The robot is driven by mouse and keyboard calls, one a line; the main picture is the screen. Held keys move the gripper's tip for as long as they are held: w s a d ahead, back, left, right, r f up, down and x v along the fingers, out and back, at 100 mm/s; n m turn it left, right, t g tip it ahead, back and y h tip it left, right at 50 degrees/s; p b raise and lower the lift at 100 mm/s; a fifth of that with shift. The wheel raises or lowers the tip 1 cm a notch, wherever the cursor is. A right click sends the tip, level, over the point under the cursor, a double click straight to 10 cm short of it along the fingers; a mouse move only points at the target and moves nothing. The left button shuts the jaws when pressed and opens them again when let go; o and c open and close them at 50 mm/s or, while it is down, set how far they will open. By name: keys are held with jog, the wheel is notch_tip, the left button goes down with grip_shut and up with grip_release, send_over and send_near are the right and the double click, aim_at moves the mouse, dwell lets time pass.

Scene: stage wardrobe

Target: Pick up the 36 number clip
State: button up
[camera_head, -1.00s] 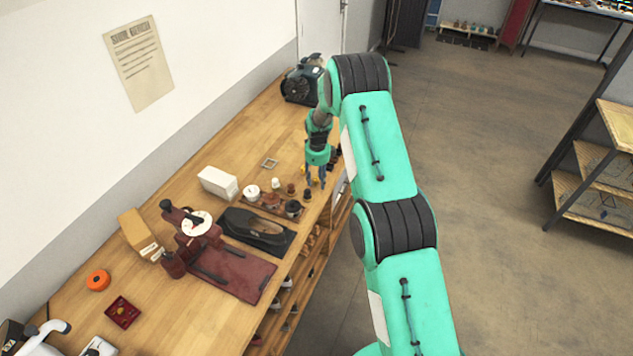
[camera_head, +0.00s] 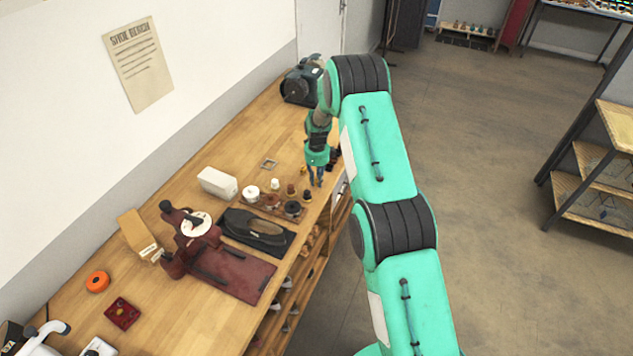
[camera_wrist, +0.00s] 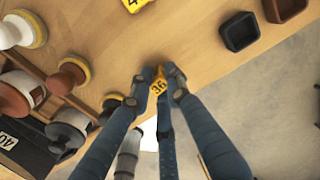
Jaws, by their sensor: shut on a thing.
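The yellow 36 number clip (camera_wrist: 158,86) is between my gripper's fingertips in the wrist view, with its dark number showing. My gripper (camera_wrist: 160,82) is shut on it, close to the front edge of the wooden bench. In the head view my gripper (camera_head: 317,182) is at the bench's right edge, and the clip is too small to make out between the fingers. Another yellow number clip (camera_wrist: 134,4) lies on the bench at the top of the wrist view, partly cut off.
Brushes and round tins (camera_head: 270,201) stand close to the left of my gripper. A dark shoe (camera_head: 255,228) and a maroon press (camera_head: 205,250) sit further along the bench (camera_head: 190,325). Floor lies beyond the edge.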

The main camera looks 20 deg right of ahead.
aim_at(317, 179)
jog(key=shift+r, duration=0.15)
jog(key=shift+r, duration=0.75)
notch_tip(317, 179, up, 2)
jog(key=s+a+r, duration=0.1)
jog(key=s+a, duration=0.1)
jog(key=s, duration=1.3)
jog(key=shift+s+a+b, duration=0.25)
jog(key=shift+s+b, duration=0.15)
